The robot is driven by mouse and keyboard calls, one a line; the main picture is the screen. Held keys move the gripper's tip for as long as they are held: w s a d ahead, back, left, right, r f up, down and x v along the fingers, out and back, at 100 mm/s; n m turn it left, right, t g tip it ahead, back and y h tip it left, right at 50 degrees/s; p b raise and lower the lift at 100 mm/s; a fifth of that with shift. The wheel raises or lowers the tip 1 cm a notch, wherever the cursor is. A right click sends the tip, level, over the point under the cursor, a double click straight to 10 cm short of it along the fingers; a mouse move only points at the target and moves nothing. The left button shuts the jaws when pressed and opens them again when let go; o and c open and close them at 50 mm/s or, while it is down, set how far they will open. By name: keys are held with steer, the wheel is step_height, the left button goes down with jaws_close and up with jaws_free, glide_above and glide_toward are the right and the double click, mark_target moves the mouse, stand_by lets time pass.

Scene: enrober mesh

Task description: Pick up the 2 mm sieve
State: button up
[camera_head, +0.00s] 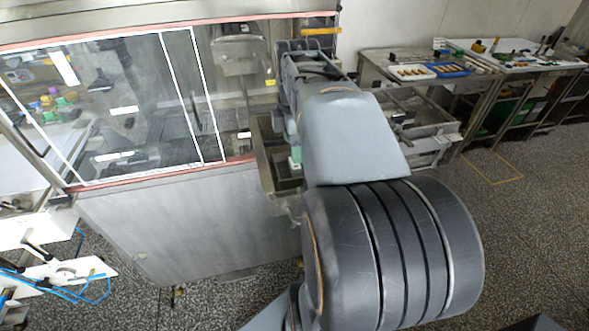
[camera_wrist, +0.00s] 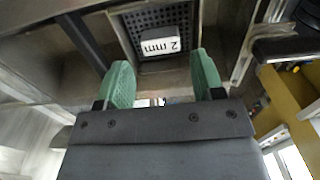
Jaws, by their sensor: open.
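The 2 mm sieve (camera_wrist: 133,22) shows in the wrist view as a dark perforated plate in a light metal frame. A white label (camera_wrist: 166,43) reading "2 mm" lies on its near part, upside down in the picture. My gripper (camera_wrist: 163,72) is open, with its two green fingers apart on either side of the sieve's near edge. Nothing is held between them. I cannot tell whether the fingers touch the frame. In the head view my arm hides the sieve and most of my gripper; a bit of green finger (camera_head: 295,160) shows beside a metal housing.
A glass-fronted metal machine (camera_head: 190,225) stands at the left in the head view. Steel tables with a white tray (camera_head: 411,72) and a blue tray (camera_head: 447,69) stand at the back right. The floor (camera_head: 530,220) at the right is clear. Metal walls flank the sieve closely.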

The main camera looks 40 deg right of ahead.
mark_target(295, 167)
steer(key=shift+a+f, duration=0.2)
steer(key=shift+f, duration=2.6)
steer(key=c, duration=0.7)
